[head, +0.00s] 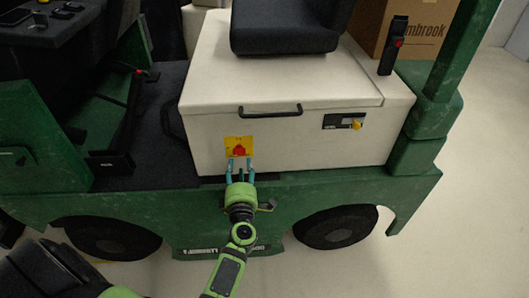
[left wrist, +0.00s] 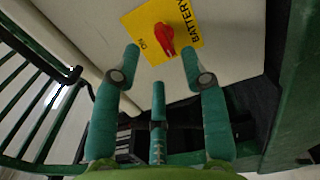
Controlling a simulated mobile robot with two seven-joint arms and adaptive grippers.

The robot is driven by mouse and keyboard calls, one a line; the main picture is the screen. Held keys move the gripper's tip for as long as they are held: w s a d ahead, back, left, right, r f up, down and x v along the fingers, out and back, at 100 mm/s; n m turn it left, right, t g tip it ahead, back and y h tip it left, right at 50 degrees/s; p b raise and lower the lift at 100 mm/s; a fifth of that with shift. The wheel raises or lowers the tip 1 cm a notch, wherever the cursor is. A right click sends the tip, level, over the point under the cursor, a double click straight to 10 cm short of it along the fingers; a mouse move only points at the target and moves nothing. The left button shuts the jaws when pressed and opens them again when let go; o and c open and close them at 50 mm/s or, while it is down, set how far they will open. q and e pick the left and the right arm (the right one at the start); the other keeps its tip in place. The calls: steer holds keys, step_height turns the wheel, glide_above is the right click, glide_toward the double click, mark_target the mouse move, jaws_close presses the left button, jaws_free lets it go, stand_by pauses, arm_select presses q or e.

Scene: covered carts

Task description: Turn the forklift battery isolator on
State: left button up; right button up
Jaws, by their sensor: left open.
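The battery isolator is a red rotary knob (head: 239,150) on a yellow plate (head: 232,142), fixed to the front of the forklift's white seat box. In the left wrist view the red knob (left wrist: 165,38) sits in the middle of the yellow plate (left wrist: 142,22), which reads "BATTERY" and "ON". My left gripper (head: 239,163) is open just below the knob in the head view, its teal fingers pointing at the plate. In the left wrist view the open left gripper (left wrist: 161,50) has its fingertips on either side of the knob's lower end; whether they touch it I cannot tell. My right gripper does not show.
The white seat box (head: 290,140) has a black handle (head: 270,111) and a dark panel with a yellow knob (head: 356,125). A black seat (head: 285,28) is on top. The green chassis (head: 310,188) runs below. A cardboard box (head: 405,28) stands behind. Open floor lies right.

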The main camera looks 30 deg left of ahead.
mark_target(239, 153)
arm_select(q)
steer(key=b+x, duration=0.1)
steer(key=x, duration=0.5)
steer(key=shift+a, duration=0.15)
jaws_close()
